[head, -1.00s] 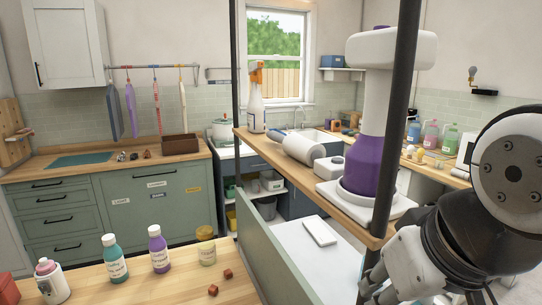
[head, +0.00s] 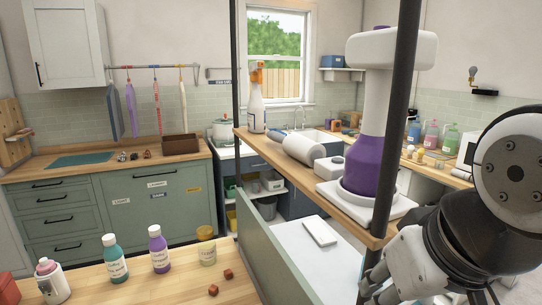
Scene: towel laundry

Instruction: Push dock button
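A tall white and purple appliance (head: 369,165) stands upright on a white base (head: 365,204) on the raised wooden shelf, right of centre. This base looks like the dock; I cannot make out a button on it. A small white box (head: 331,165) sits beside it to the left. My gripper (head: 372,289) is at the lower right, in front of and below the shelf edge, apart from the base. Its fingers are small in view and partly cut off, so I cannot tell whether they are open.
A dark post (head: 396,125) stands in front of the appliance. A white roll (head: 304,148) and a spray bottle (head: 256,105) are farther left on the shelf. A white slab (head: 319,231) lies on the lower white surface. Several bottles stand on the near wooden counter (head: 185,284).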

